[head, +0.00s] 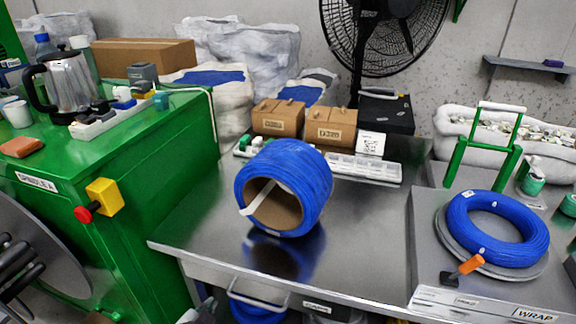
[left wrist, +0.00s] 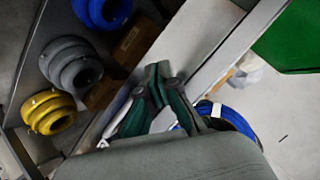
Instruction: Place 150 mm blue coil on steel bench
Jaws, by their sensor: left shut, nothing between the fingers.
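In the head view, a thick blue coil (head: 318,180) with a brown cardboard core rests on its rim on the steel bench (head: 205,225). A pale strip crosses its core. A flatter blue coil (head: 524,252) lies on a grey round plate at the right. I cannot tell which coil measures 150 mm. My left gripper (left wrist: 159,70) is shut and empty in the left wrist view, its dark fingers together. Part of a blue coil (left wrist: 236,119) shows beyond it, mostly hidden. I cannot make out the left gripper clearly in the head view. My right gripper is not in view.
Blue (left wrist: 102,10), grey (left wrist: 75,66) and yellow (left wrist: 49,112) coils sit in the left wrist view. A green cabinet (head: 150,150) bounds the bench's left side. Cartons (head: 278,120) and a white tray (head: 365,168) stand behind. The bench left of the thick coil is clear.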

